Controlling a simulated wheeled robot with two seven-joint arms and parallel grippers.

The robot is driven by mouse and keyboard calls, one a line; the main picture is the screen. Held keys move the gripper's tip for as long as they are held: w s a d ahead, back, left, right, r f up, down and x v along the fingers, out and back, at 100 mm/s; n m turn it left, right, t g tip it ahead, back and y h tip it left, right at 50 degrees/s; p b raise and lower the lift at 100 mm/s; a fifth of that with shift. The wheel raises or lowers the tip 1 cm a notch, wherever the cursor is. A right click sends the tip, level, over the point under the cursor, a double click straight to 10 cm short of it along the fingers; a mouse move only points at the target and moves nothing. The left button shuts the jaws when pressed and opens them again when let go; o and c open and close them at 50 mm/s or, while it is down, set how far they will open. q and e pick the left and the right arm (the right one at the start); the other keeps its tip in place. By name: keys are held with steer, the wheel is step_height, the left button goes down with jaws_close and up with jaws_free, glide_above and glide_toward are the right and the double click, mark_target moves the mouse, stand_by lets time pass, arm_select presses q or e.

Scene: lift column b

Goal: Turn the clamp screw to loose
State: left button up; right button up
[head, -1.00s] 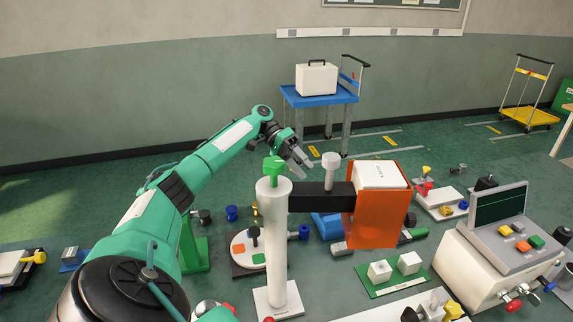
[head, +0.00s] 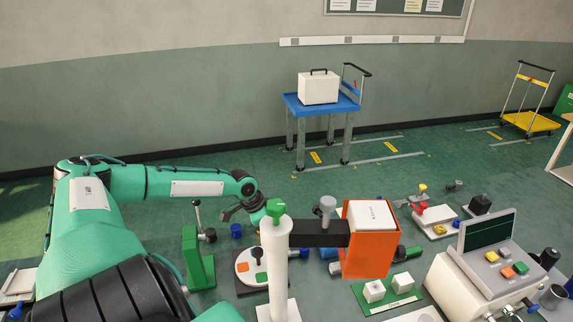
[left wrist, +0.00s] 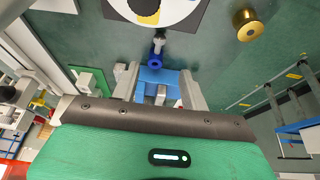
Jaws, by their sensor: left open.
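The lift column (head: 273,265) is an upright white post with a green knob (head: 276,208) on top. A black arm (head: 320,234) runs right from it to an orange plate (head: 370,245) with a white box. A grey knob (head: 326,206) stands upright on the black arm. I cannot tell which knob is the clamp screw. My left gripper (head: 240,208) is just left of the green knob in the head view, apparently apart from it and partly hidden by the post. In the left wrist view its jaws (left wrist: 158,88) are apart, with nothing held.
A green stand (head: 197,260) with a lever is left of the post. A grey console (head: 485,270) is at the right. A green board (head: 388,295) with white blocks lies in front. A blue cart (head: 320,105) stands behind on open floor.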

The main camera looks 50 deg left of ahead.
mark_target(293, 253)
arm_select(q)
steer(key=p+x, duration=0.1)
steer(key=x, duration=1.2)
steer(key=shift+w+d+f+p, duration=0.1)
steer(key=shift+w+f+p, duration=0.1)
steer(key=shift+f+p, duration=0.15)
